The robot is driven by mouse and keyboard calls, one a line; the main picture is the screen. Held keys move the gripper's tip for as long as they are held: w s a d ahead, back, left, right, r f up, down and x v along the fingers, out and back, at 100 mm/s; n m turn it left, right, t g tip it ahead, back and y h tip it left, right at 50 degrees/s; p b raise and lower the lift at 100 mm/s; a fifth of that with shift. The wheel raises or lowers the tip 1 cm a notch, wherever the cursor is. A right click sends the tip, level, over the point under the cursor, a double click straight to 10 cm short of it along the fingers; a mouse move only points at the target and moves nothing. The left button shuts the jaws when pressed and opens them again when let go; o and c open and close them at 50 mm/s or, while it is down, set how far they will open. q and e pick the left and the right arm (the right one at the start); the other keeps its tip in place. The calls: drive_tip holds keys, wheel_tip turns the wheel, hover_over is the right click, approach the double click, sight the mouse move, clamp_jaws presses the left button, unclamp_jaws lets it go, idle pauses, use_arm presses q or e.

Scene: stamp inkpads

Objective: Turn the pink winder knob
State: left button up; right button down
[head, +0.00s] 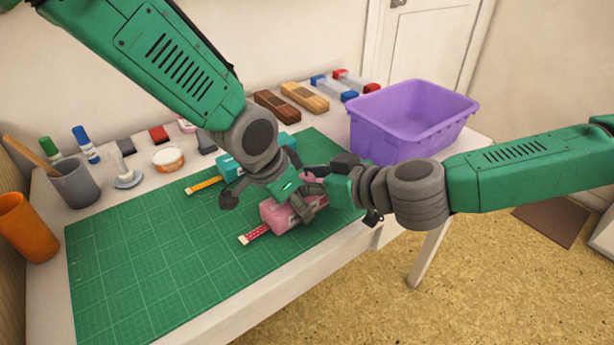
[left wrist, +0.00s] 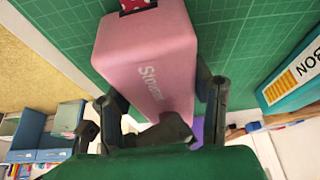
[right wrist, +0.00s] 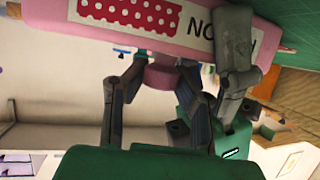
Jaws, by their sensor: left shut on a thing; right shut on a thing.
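The pink ribbon box (head: 278,216), with a red dotted ribbon end, rests on the green cutting mat (head: 150,255). My left gripper (head: 292,203) is shut on the box's body; its fingers lie along both sides in the left wrist view, where the box (left wrist: 150,60) fills the middle. The pink winder knob (right wrist: 160,76) sticks out from the box in the right wrist view. My right gripper (head: 335,178) is shut on the knob, with a finger on each side. In the head view my grippers mostly hide the knob.
A teal ribbon box (head: 228,166) with a yellow ribbon stands just behind. A purple bin (head: 410,115) is at the back right. Stamps, an orange cup (head: 25,228) and a grey cup (head: 75,185) line the back and left. The mat's front left is clear.

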drive_tip(key=shift+w+d+f, duration=0.1)
drive_tip(key=c, duration=1.2)
unclamp_jaws()
